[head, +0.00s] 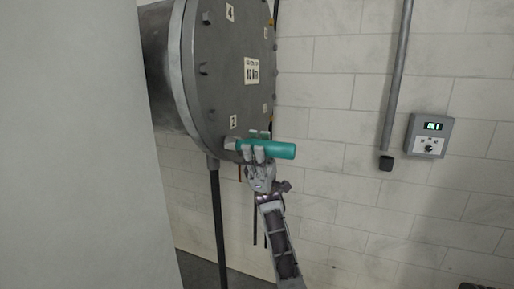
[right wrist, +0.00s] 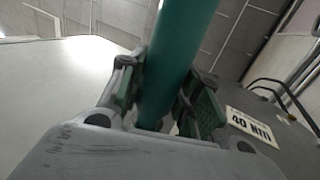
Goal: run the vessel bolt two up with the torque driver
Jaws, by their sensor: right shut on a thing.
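The round grey vessel lid (head: 222,70) stands upright, with bolts around its rim and number plates. The plate marked 2 (head: 233,121) is low on its face. The teal torque driver (head: 280,150) lies roughly level, its grey head end at the lid's lower edge just below that plate. The bolt there is hidden behind the head; I cannot tell whether they touch. My right gripper (head: 256,155) is shut around the driver's body. In the right wrist view the teal driver (right wrist: 178,60) runs between the green-padded fingers (right wrist: 163,95). My left gripper is not in view.
A large plain pale surface (head: 75,140) fills the left of the head view. A dark support leg (head: 218,225) stands below the vessel. A grey control box (head: 427,135) and a pipe (head: 398,75) are on the tiled wall. A "40 Nm" label (right wrist: 250,128) shows in the right wrist view.

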